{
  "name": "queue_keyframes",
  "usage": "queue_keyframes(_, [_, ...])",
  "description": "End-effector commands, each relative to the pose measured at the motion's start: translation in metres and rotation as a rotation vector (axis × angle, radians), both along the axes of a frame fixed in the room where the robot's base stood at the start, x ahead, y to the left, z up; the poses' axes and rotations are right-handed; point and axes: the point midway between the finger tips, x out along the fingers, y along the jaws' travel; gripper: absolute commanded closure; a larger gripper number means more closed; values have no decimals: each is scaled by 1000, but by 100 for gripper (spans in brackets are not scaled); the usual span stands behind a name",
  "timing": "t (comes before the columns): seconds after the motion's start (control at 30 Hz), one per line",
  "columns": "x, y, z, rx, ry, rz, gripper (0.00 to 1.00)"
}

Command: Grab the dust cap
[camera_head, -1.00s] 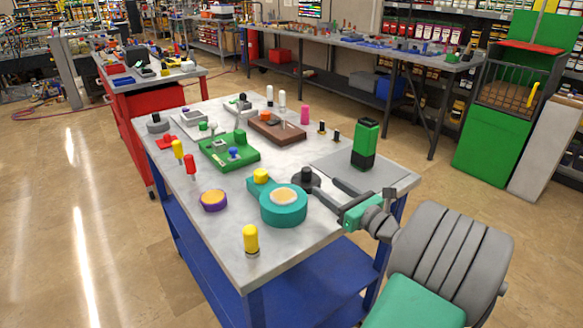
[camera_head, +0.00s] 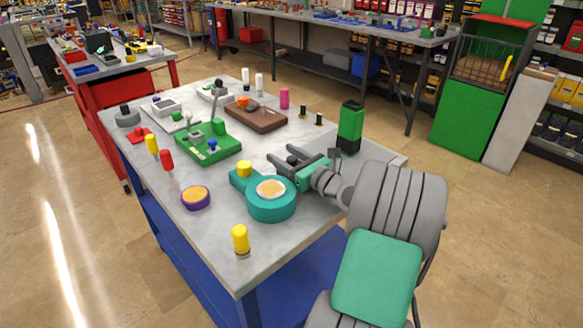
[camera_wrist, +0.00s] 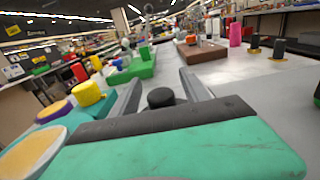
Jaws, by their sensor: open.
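A black round cap (camera_wrist: 161,97), which looks like the dust cap, shows between the fingers of my gripper (camera_wrist: 160,80) in the wrist view. The fingers stand apart on its left and right, with visible space at both sides. In the head view my gripper (camera_head: 280,158) is low over the table, around the cap, which is mostly hidden there by the fingers. My gripper is open, and I cannot tell whether a finger touches the cap.
A teal round part (camera_head: 271,206) with a yellow knob (camera_head: 244,169) stands close to the left of my gripper. A green and black block (camera_head: 350,128) stands at its right. A green fixture (camera_head: 207,149) and a brown block (camera_head: 256,117) lie beyond on the table (camera_head: 200,235).

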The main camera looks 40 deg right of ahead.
Motion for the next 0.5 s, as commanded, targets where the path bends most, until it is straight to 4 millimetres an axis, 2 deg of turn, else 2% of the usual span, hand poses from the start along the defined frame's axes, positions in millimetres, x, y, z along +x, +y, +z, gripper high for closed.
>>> queue_keyframes(0.2, [2,-1,0,1,1,-3,46])
queue_keyframes(0.5, [1,-1,0,1,0,-3,71])
